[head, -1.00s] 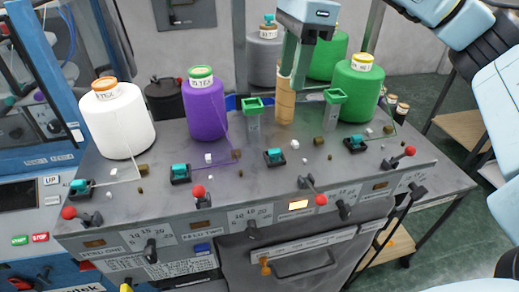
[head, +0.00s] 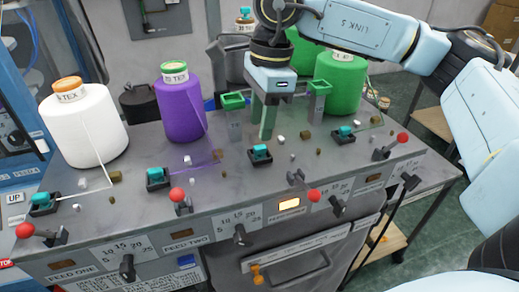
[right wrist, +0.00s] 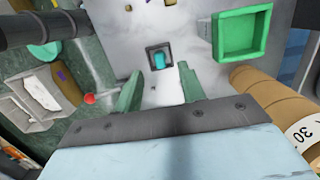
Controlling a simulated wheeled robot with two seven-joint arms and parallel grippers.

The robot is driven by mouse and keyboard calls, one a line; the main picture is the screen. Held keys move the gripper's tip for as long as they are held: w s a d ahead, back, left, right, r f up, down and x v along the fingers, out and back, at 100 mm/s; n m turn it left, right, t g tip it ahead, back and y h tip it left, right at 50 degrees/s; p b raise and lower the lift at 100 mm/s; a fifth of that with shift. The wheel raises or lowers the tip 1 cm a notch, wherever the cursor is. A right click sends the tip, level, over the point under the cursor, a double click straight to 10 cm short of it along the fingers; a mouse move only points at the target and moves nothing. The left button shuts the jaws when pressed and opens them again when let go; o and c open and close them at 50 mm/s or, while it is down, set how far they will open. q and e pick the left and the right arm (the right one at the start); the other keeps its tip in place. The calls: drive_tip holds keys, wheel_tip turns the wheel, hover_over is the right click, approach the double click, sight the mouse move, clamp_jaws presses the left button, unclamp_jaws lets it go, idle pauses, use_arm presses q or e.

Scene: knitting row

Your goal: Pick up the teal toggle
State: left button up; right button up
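Several teal toggles on black bases sit along the grey bench top. One teal toggle (head: 260,151) stands just in front of my right gripper (head: 266,128), with a gap between them. In the right wrist view this toggle (right wrist: 158,61) shows beyond and between the two green fingers. My right gripper (right wrist: 158,78) is open and empty there, pointing at the bench top. Other teal toggles (head: 43,203), (head: 155,177) and (head: 344,133) lie to the left and right. My left gripper is not in view.
White (head: 84,128), purple (head: 181,108) and green (head: 338,85) yarn cones stand behind the toggles. Green square cups (head: 234,100) on posts stand near my right gripper. A brown tube (right wrist: 268,98) is close beside it. Red-knobbed levers (head: 314,195) line the front.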

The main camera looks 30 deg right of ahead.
sight(260, 146)
wheel_tip(260, 146, down, 5)
drive_tip(key=shift+a+f+p, duration=0.1)
drive_tip(key=shift+p, duration=0.45)
drive_tip(key=shift+s, duration=0.1)
drive_tip(key=shift+c, duration=0.4)
clamp_jaws()
